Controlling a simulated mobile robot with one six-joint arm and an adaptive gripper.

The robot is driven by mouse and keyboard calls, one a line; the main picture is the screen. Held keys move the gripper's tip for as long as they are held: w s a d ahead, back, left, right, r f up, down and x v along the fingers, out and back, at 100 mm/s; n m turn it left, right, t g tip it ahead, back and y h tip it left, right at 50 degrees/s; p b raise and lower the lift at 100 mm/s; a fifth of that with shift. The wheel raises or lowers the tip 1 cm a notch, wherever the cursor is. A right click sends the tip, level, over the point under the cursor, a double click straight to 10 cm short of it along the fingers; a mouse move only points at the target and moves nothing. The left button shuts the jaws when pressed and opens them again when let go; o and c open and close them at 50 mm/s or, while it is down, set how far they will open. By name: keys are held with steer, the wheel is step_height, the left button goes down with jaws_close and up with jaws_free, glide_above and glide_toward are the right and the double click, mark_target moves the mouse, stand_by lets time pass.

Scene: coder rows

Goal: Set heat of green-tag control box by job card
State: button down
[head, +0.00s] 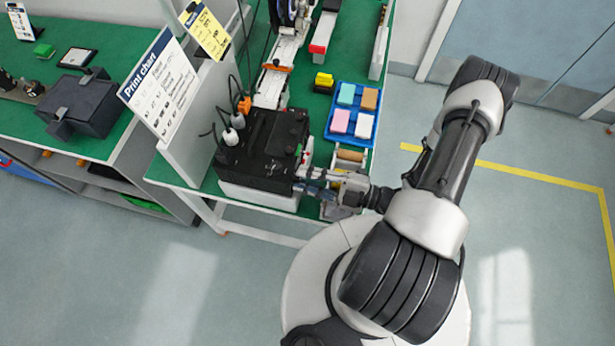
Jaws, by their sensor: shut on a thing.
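A black box (258,150) with a white lower part stands at the near end of the green bench top. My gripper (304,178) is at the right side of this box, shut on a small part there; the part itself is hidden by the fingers. A yellow card (205,30) stands at the back left, its text too small to read. A white "Print chart" board (162,86) stands left of the box.
A blue tray (351,113) with several coloured pads lies behind my gripper. A conveyor-like printer track (276,76) runs back from the box. Another green bench (75,100) with a dark machine stands at left. The floor at right is clear, with yellow tape.

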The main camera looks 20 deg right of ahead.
stand_by(0.4)
steer(key=c, duration=1.3)
jaws_free()
steer(key=shift+c, duration=0.2)
steer(key=v, duration=1.2)
